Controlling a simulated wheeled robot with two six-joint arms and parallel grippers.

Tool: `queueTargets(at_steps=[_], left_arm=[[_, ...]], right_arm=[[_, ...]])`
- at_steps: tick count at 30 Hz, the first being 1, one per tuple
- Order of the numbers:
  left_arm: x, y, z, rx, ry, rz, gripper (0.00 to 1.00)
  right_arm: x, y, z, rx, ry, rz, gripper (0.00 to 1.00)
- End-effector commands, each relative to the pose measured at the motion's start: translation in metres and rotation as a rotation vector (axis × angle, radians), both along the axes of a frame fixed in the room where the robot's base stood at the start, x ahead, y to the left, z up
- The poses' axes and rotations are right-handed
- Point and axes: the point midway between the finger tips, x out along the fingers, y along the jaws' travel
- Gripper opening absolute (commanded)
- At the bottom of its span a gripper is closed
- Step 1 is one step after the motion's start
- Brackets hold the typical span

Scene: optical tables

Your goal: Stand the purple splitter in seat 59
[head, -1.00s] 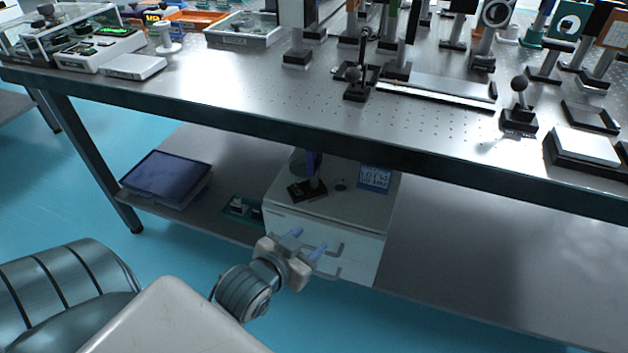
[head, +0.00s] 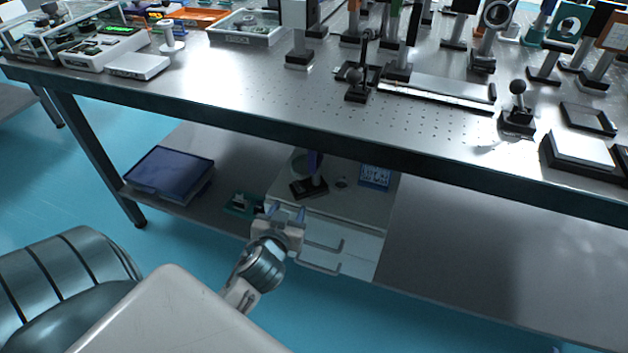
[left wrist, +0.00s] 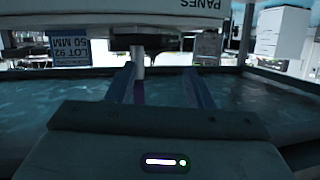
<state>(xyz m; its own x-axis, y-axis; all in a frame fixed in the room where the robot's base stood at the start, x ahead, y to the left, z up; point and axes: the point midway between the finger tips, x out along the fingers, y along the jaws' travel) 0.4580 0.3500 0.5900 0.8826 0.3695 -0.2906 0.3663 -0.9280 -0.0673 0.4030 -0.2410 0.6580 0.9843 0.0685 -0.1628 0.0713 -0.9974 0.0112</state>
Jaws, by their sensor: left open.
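The purple splitter (head: 314,163) stands on a dark base (head: 309,188) on top of the white drawer cabinet under the table; its upper part is hidden by the table edge. My left gripper (head: 287,212) is open and empty, in front of the cabinet and a little below and left of the dark base. In the left wrist view, my left gripper (left wrist: 160,72) has its two blue fingers apart, with a small purple patch and a pale post showing between them. I cannot make out seat 59. My right gripper is not in view.
The white cabinet (head: 335,222) has handles sticking out at its front, right of my gripper. A blue card (head: 375,176) stands on it. A dark blue bin (head: 170,174) and a green item (head: 241,204) lie left on the shelf (head: 470,260). The tabletop edge (head: 330,148) overhangs.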

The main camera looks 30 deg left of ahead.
Motion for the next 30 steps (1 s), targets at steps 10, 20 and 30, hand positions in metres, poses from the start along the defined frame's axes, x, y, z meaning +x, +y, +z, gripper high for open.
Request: queueTargets(at_steps=[10, 20, 30], left_arm=[[0.05, -0.012, 0.037, 0.026, -0.292, -0.139, 0.47], [0.094, -0.002, 0.039, 0.027, -0.305, -0.15, 0.47], [0.127, 0.01, 0.036, 0.027, -0.303, -0.148, 0.47]], right_arm=[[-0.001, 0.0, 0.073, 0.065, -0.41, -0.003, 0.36], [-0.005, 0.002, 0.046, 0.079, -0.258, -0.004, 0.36], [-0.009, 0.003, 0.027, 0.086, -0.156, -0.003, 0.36]])
